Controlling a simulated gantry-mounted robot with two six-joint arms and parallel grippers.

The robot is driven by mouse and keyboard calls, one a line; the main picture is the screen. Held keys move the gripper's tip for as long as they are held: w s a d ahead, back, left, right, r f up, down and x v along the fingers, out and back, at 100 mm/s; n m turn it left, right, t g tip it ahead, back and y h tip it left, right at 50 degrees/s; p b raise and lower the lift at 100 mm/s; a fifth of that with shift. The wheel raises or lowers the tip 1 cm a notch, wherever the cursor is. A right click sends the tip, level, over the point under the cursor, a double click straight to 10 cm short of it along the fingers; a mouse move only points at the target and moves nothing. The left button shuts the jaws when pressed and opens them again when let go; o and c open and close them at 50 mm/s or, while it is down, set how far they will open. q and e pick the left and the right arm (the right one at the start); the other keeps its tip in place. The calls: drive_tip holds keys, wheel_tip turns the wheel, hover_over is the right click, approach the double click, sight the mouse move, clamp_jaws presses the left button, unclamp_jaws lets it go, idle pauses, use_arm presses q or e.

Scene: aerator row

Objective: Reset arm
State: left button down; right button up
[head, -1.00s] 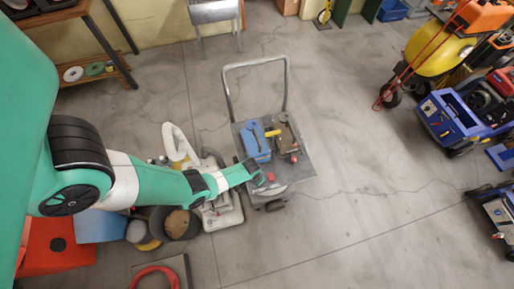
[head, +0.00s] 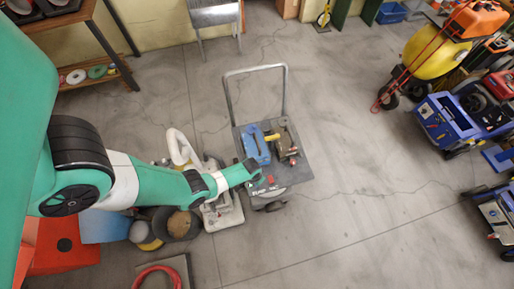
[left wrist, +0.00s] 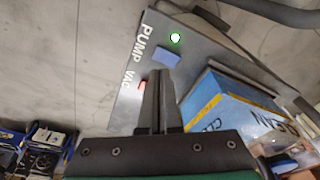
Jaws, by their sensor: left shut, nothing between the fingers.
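My left gripper (head: 259,184) is at the front left edge of a grey wheeled cart (head: 299,172) in the head view. In the left wrist view its two fingers (left wrist: 160,76) are shut together with nothing between them. They point at a dark panel (left wrist: 108,98) lettered PUMP and VAC. I cannot tell whether the fingertips touch the panel. My right gripper is not in view.
A blue box (head: 257,146) and a brownish device (head: 284,147) stand on the cart. A white machine (head: 222,213) stands left of it below my arm. Blue wheeled machines (head: 446,119) stand at the right. Open floor (head: 360,215) lies right of the cart.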

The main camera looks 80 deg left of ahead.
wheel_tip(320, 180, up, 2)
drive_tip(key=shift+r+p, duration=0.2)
drive_tip(key=shift+p, duration=0.65)
